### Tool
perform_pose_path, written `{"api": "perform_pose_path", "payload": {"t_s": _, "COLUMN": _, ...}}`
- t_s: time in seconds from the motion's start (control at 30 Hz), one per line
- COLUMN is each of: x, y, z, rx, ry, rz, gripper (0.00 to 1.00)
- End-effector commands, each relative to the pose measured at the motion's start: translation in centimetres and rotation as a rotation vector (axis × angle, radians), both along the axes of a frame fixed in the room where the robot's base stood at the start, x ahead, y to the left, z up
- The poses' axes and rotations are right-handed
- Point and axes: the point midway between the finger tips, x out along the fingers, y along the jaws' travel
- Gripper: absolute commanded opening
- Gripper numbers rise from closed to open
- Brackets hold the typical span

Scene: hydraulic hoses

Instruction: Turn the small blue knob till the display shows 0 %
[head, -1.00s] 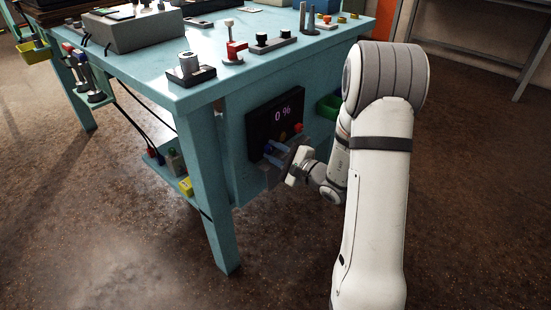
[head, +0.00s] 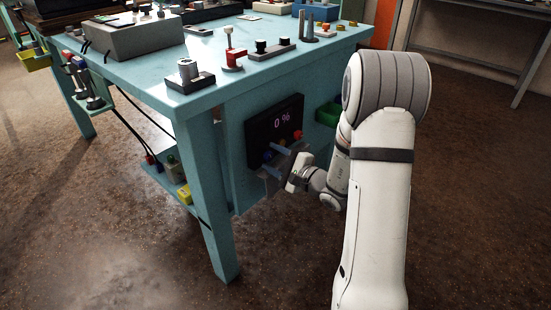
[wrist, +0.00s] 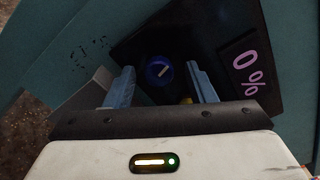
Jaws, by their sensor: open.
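The black display panel (head: 262,127) is mounted on the side of the teal table. Its display (head: 282,120) reads 0 %, and the same reading (wrist: 248,74) shows in the wrist view. The small blue knob (wrist: 159,71) is round with a pale pointer line and sits on the panel; it also shows in the head view (head: 267,156). My gripper (wrist: 160,88) is open and empty. Its two blue fingers are on either side of the knob in the wrist view, apart from it.
A red knob (head: 298,135) and a yellow knob (head: 283,143) are on the panel to the right of the blue knob. A green bin (head: 328,114) hangs on the table's side farther right. The teal table leg (head: 207,190) stands to the left. Open floor lies in front.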

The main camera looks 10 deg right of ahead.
Motion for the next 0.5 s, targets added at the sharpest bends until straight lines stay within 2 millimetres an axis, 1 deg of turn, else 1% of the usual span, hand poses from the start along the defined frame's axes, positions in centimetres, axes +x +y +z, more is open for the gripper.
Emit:
{"api": "perform_pose_path", "payload": {"t_s": 0.17, "x": -0.2, "y": -0.1, "z": 0.0, "rx": 0.000, "ry": 0.001, "rz": 0.001, "gripper": 0.50}}
{"api": "perform_pose_path", "payload": {"t_s": 0.27, "x": -0.8, "y": -0.7, "z": 0.0, "rx": 0.001, "ry": 0.003, "rz": -0.001, "gripper": 0.50}}
{"api": "perform_pose_path", "payload": {"t_s": 0.5, "x": -4.1, "y": -3.1, "z": 0.1, "rx": 0.001, "ry": 0.002, "rz": -0.003, "gripper": 0.50}}
